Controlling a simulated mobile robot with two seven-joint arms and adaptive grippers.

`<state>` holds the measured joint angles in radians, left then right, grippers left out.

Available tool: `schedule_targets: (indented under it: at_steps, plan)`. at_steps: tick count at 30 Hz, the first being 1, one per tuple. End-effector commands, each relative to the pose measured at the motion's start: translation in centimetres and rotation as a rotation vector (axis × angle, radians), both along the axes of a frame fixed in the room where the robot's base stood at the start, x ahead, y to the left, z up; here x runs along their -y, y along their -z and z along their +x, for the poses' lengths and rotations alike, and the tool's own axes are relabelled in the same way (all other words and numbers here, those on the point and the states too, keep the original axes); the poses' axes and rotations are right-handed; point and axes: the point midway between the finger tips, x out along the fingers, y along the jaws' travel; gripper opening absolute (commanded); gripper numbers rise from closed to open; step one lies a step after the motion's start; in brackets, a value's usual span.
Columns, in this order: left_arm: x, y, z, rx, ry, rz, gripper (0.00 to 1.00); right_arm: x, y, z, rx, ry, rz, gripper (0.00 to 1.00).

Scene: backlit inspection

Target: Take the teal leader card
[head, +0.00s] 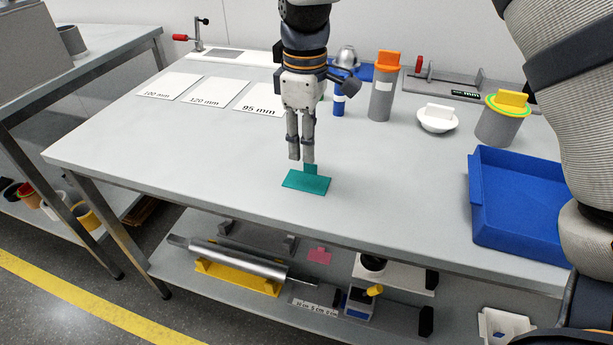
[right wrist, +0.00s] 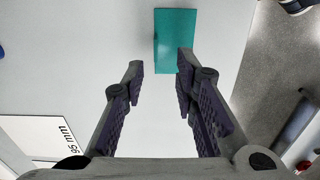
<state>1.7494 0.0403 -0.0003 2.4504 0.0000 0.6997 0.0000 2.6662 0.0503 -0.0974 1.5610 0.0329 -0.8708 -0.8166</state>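The teal leader card (head: 306,182) lies flat near the front edge of the table, with a small tab standing up at its back edge. My right gripper (head: 301,158) points down above and just behind the card in the head view. In the right wrist view the gripper (right wrist: 160,65) is open, with nothing between its fingers. There the teal card (right wrist: 175,38) shows beyond the fingertips, in line with the right-hand finger, which overlaps its lower corner. I cannot tell whether a fingertip touches it. My left gripper is not in view.
A blue tray (head: 481,205) stands at the table's right. White cards, including the 95 mm card (head: 257,99), lie at the back left. A grey cylinder with an orange top (head: 382,95) and a white bowl (head: 437,124) stand behind. The table's front left is clear.

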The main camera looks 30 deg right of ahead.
Motion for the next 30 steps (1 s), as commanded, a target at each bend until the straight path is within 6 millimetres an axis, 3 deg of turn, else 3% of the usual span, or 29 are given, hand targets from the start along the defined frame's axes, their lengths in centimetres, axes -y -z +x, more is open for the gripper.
schedule_targets:
  at_steps: [6,9,15,19,30]
  plan:
    - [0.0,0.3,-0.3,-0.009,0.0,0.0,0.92,0.5,4.2,0.0,-0.004,0.0,-0.001,0.27]
    - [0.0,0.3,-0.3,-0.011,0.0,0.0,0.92,0.5,5.0,0.1,0.0,0.001,0.0,0.27]
    - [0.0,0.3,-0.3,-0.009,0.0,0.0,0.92,0.5,5.0,0.1,0.002,0.001,0.0,0.27]
    - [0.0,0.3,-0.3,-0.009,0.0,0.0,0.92,0.5,5.0,0.1,0.002,0.001,0.0,0.0]
    - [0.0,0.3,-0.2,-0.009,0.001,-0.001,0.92,0.5,4.9,0.1,0.002,0.001,0.0,0.0]
